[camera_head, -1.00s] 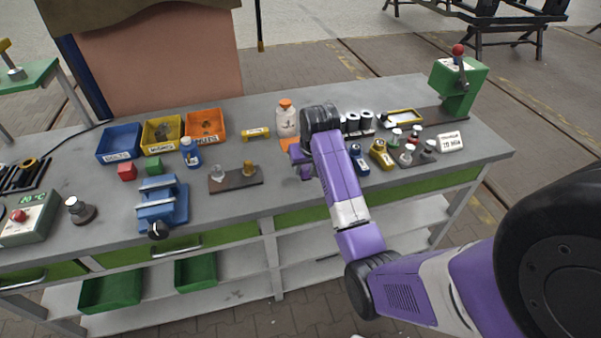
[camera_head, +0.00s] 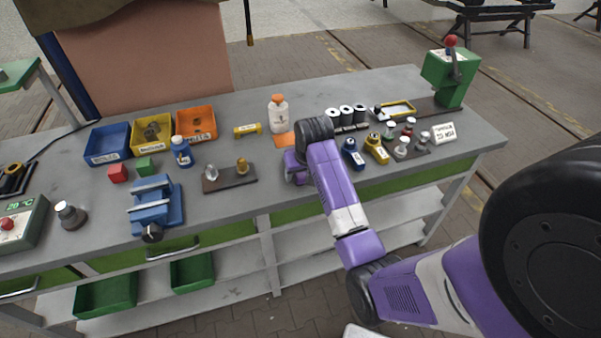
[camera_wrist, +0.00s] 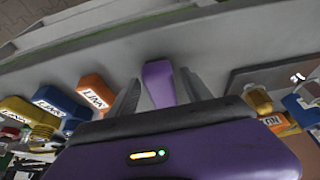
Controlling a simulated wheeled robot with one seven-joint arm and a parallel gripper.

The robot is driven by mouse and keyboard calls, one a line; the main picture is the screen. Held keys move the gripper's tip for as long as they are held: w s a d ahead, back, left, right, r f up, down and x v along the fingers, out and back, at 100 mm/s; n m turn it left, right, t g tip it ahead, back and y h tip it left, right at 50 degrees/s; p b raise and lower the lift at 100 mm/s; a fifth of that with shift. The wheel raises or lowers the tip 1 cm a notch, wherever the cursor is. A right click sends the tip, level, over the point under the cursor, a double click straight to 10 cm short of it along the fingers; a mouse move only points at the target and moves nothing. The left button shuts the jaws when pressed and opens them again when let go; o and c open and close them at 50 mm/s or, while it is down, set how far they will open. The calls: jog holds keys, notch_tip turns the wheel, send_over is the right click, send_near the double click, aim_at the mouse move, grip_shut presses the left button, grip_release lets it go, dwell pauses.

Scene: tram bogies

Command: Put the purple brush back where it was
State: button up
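My gripper (camera_head: 294,172) hangs at the front part of the workbench, mostly hidden behind my own forearm in the head view. In the wrist view my gripper's two grey fingers (camera_wrist: 160,85) lie close on both sides of a purple piece, which I take to be the purple brush (camera_wrist: 159,78). The fingers look shut on it. Its far end points toward a grey bench edge. Its bristles are hidden, and I cannot pick the brush out from my purple hand in the head view.
The workbench (camera_head: 235,205) holds a board with two knobs (camera_head: 230,180) left of my gripper and a white bottle (camera_head: 278,114) behind it. A blue vise (camera_head: 155,205) sits farther left.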

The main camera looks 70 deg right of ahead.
jog(key=b+v, duration=0.2)
jog(key=v, duration=1)
jog(key=s+a+f+n+t, duration=0.1)
jog(key=a+f+n+t, duration=0.1)
jog(key=a+f, duration=0.35)
jog(key=a+f+n+t, duration=0.2)
jog(key=a, duration=0.6)
jog(key=s+a+f+n+t, duration=0.1)
jog(key=a+f+t, duration=0.1)
jog(key=a+f, duration=0.35)
jog(key=s+a+r+n+t+y, duration=0.3)
jog(key=s+a+r+t, duration=0.3)
jog(key=s+a+r, duration=0.9)
jog(key=shift+a+r+n, duration=0.25)
jog(key=shift+a+n, duration=0.65)
